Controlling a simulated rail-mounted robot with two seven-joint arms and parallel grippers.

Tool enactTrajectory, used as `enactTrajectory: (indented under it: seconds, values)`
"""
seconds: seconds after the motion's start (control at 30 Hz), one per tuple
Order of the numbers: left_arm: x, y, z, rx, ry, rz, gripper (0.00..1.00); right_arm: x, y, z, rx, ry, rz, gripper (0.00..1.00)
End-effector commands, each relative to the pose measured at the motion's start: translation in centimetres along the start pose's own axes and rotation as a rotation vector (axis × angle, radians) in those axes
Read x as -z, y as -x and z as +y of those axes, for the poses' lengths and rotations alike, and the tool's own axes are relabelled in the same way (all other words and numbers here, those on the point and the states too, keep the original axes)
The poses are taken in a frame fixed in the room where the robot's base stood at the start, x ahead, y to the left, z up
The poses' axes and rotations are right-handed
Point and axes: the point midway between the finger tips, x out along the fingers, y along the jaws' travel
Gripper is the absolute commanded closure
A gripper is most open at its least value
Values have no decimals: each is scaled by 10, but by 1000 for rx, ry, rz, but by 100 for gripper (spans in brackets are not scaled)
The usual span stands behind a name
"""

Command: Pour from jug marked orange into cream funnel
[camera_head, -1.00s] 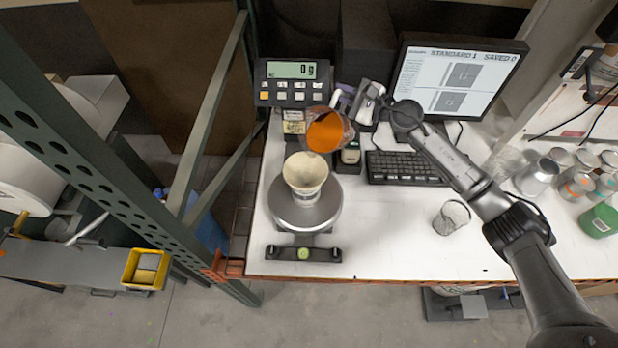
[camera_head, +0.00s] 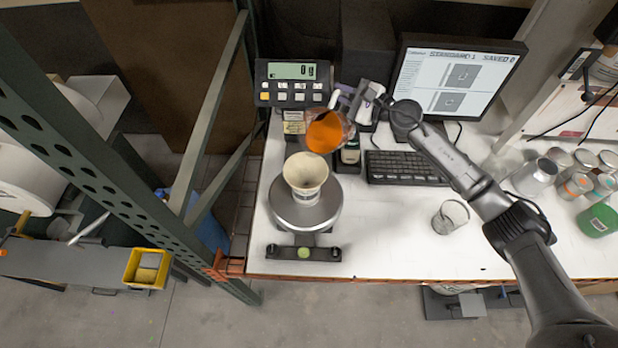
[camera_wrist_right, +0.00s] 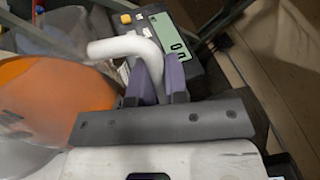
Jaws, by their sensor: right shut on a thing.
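The clear jug (camera_head: 325,131) with orange liquid is tilted, its mouth toward the lower left, above and just behind the cream funnel (camera_head: 305,175). No stream shows between jug and funnel, and the display (camera_head: 291,70) reads 0 g. My right gripper (camera_head: 345,97) is shut on the jug's handle. In the right wrist view the purple finger pads of my right gripper (camera_wrist_right: 160,78) close around the white handle (camera_wrist_right: 125,47), with the orange jug (camera_wrist_right: 55,100) at left. My left gripper is not in view.
A keyboard (camera_head: 405,167) and a monitor (camera_head: 455,80) stand behind my right arm. An empty glass beaker (camera_head: 450,216) stands on the white table (camera_head: 385,240). A green metal post (camera_head: 110,185) rises at left.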

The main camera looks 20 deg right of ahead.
Motion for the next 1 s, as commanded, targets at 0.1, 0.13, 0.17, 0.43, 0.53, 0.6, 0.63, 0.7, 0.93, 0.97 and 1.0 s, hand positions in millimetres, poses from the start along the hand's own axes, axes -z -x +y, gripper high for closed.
enactTrajectory:
  seconds: [0.1, 0.13, 0.17, 0.43, 0.53, 0.6, 0.63, 0.7, 0.93, 0.97, 1.0]
  values:
    - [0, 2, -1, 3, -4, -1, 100, -3, 0, -3, 4, 6, -3, 100]
    - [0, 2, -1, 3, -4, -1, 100, -3, 0, -3, 4, 7, -3, 100]
    - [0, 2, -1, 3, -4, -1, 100, -3, 0, -3, 4, 8, -3, 100]
    - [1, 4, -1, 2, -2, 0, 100, -6, 0, -4, 4, 22, -3, 100]
    - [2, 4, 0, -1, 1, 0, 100, -6, 0, -4, 4, 24, -3, 100]
    - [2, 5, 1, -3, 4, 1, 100, -6, 0, -4, 4, 26, -3, 100]
    - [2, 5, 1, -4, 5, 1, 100, -6, 0, -4, 4, 26, -3, 100]
    - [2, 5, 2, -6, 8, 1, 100, -6, 0, -4, 4, 28, -3, 100]
    - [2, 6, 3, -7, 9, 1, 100, -7, 0, -4, 4, 32, -3, 100]
    - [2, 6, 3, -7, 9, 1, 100, -7, 0, -4, 4, 32, -3, 100]
    - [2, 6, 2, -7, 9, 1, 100, -8, 0, -4, 4, 33, -3, 100]
